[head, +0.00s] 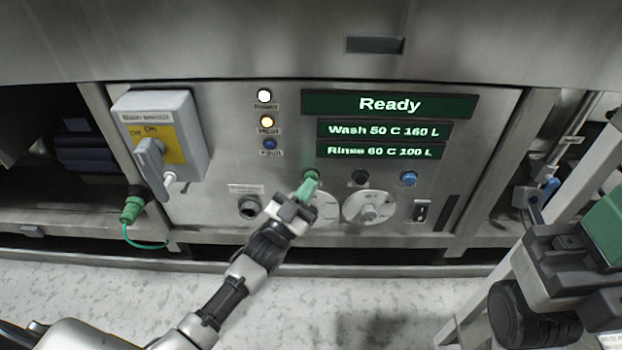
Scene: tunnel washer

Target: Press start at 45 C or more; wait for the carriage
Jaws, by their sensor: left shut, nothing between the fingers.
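The control panel (225,215) faces me. Its top display (388,105) reads "Ready"; the lines below read "Wash 50 C 160 L" (383,130) and "Rinse 60 C 100 L" (380,152). A green button (311,175) sits below the displays, with a black button (360,177) and a blue button (409,178) to its right. My left gripper (308,186) is shut and empty, its green fingertips at the green button's lower edge. I cannot tell whether they touch it. My right gripper is not in view. No carriage is clearly recognisable.
The power lamp (264,96) is white and the heat lamp (267,121) amber; the fault lamp (270,144) looks dark blue. The main switch (150,160) points to On. Dials (369,208) sit below the buttons. Dark equipment with a green block (604,230) stands at right.

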